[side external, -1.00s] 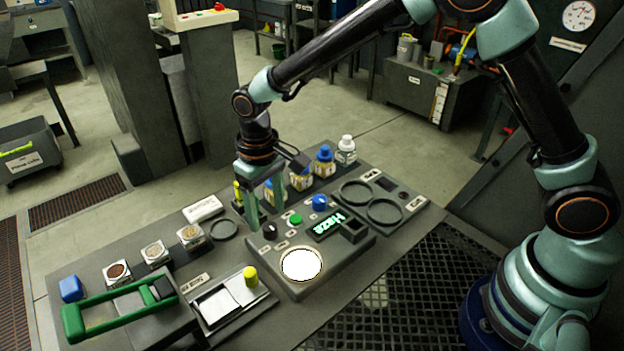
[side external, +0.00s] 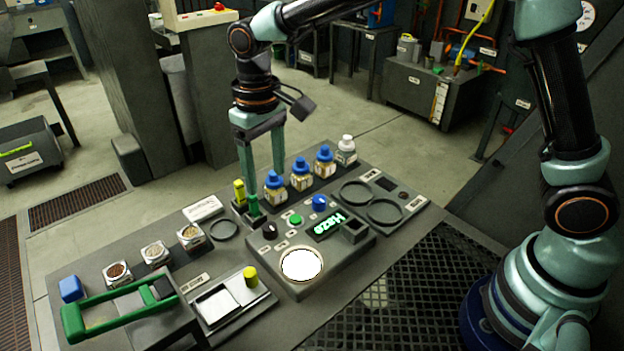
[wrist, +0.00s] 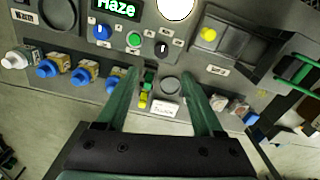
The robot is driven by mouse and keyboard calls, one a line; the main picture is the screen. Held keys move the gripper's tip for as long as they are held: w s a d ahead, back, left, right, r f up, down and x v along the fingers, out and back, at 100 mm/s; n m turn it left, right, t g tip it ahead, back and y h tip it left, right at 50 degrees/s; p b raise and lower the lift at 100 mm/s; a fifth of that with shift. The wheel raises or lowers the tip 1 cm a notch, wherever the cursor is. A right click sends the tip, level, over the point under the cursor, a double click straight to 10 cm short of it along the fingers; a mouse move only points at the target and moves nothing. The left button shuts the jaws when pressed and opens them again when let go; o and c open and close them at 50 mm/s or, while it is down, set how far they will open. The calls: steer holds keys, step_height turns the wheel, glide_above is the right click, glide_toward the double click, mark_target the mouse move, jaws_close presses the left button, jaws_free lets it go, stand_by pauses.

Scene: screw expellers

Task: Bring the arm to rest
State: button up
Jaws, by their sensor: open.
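My gripper (side external: 264,179) hangs fingers down above the back of the grey bench in the side external view. Its two long green fingers are apart, with nothing seen held between them. In the wrist view, my gripper (wrist: 161,80) spreads over the bench, with a small green piece (wrist: 149,77) and a yellow piece (wrist: 143,100) seen between the fingers. In the side external view, the green piece (side external: 254,207) and the yellow piece (side external: 239,191) stand upright in a holder below the fingers. My arm is raised and bent at the elbow.
Several bottles (side external: 301,174) stand in a row to the right of the fingers. A control box with a "Haze" display (side external: 328,226) and a lit white disc (side external: 301,264) sits mid-bench. A green-handled press (side external: 117,308) is at front left. Space above the bench looks clear.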

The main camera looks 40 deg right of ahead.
steer(key=s+d+r+m+t, duration=0.1)
steer(key=s+d+r+t, duration=0.25)
steer(key=d+r, duration=0.55)
steer(key=s+d+m+t, duration=0.1)
steer(key=s+d+t, duration=0.1)
steer(key=s+d, duration=0.7)
steer(key=shift+s+d+f, duration=0.3)
steer(key=shift+s, duration=0.05)
